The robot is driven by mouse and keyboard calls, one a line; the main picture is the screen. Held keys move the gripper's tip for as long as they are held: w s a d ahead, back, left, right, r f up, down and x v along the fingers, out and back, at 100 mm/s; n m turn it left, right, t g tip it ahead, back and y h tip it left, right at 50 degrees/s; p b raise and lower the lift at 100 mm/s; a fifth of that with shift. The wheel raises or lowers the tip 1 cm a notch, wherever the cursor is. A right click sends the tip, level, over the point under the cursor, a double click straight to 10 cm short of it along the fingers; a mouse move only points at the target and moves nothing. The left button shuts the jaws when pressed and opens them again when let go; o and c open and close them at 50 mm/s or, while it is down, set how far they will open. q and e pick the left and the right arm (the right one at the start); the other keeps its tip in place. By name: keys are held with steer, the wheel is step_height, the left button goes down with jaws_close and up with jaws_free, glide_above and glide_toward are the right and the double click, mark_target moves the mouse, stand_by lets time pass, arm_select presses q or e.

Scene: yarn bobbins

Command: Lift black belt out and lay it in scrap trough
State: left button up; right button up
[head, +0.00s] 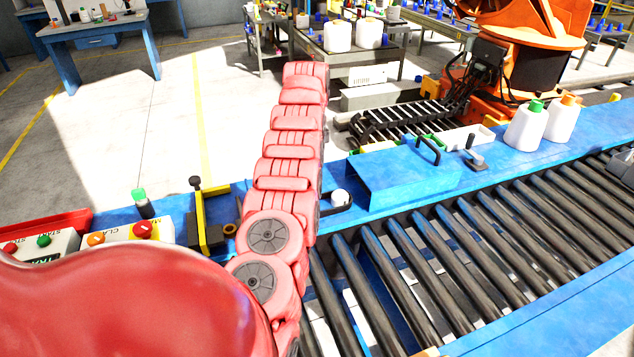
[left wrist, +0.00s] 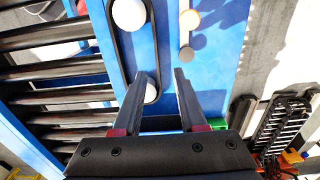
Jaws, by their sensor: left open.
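The black belt (left wrist: 119,45) is a long loop around two white round pulleys, an upper one (left wrist: 129,14) and a lower one (left wrist: 150,92), on a blue surface in the left wrist view. My left gripper (left wrist: 160,72) is open and empty. Its fingertips appear on either side of the belt's right strand, near the lower pulley. I cannot tell its height above the belt. In the head view only one end of the belt (head: 334,210) and one pulley (head: 340,197) show; my red left arm hides the rest and the gripper. I cannot clearly identify the scrap trough. My right gripper is not in view.
A roller conveyor (head: 440,250) runs beside the blue bench. A blue cover (head: 400,182) with a black handle stands right of the belt. White bottles (head: 526,126) stand farther right. A black-and-yellow clamp (head: 205,215) and a button panel (head: 125,235) lie left.

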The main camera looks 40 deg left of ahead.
arm_select(q)
steer(key=shift+s+d+f+p, duration=0.1)
steer(key=shift+s+f+p, duration=0.05)
steer(key=shift+f+p, duration=0.15)
steer(key=shift+s+f+p, duration=0.15)
steer(key=shift+f, duration=0.65)
steer(key=shift+w+f, duration=0.1)
steer(key=shift+f, duration=0.3)
steer(key=shift+f+p, duration=0.4)
steer(key=shift+p, duration=0.5)
step_height(320, 180, down, 4)
steer(key=shift+d+r+p, duration=0.15)
steer(key=shift+r+p, duration=0.1)
steer(key=shift+p, duration=0.9)
steer(key=shift+f, duration=0.4)
jaws_close()
